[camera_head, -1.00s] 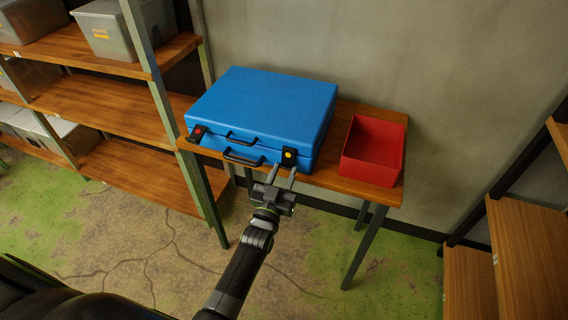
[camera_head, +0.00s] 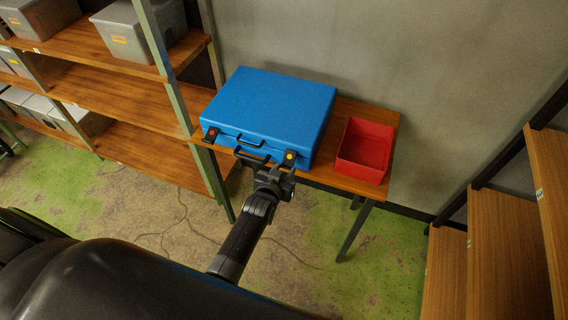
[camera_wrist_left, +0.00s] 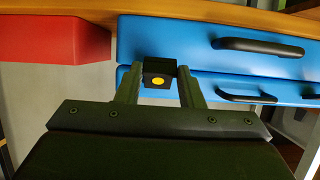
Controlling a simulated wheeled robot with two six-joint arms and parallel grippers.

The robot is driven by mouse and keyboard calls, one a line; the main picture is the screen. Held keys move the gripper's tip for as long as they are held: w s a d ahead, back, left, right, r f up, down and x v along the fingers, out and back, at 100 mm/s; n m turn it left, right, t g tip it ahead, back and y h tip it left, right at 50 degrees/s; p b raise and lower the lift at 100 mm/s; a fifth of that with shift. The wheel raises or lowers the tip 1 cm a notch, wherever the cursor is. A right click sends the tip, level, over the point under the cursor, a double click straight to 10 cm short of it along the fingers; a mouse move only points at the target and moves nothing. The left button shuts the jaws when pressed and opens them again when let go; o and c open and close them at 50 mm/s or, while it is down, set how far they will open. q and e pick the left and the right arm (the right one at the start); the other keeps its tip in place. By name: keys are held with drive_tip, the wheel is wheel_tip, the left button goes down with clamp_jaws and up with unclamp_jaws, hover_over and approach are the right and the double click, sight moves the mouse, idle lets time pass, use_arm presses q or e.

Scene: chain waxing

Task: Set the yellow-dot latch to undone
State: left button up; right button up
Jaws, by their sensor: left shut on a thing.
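A closed blue case (camera_head: 270,105) lies on a small wooden table, with its latches and handles on the near side. The yellow-dot latch (camera_head: 290,155) is a black block with a yellow dot at the case's front right. My left gripper (camera_head: 284,171) is shut on this latch. In the left wrist view the latch (camera_wrist_left: 159,74) sits between the two fingers (camera_wrist_left: 158,88), and its dot faces the camera. The red-dot latch (camera_head: 211,134) is at the front left. I cannot tell the latch's exact angle. My right gripper is not in view.
An open red bin (camera_head: 364,150) stands on the table (camera_head: 342,183) to the right of the case. Black handles (camera_head: 252,157) stick out between the latches. Shelves with grey boxes (camera_head: 128,32) stand at left, wooden shelves (camera_head: 495,250) at right.

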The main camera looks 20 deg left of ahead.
sight(288, 163)
use_arm(q)
wheel_tip(288, 163, up, 3)
drive_tip(key=g+p, duration=0.3)
drive_tip(key=p, duration=0.2)
drive_tip(key=shift+f+p, duration=0.1)
drive_tip(key=shift+p, duration=0.3)
drive_tip(key=shift+r+g, duration=0.2)
drive_tip(key=shift+g, duration=0.7)
drive_tip(key=shift+r, duration=0.1)
drive_tip(key=o, duration=1)
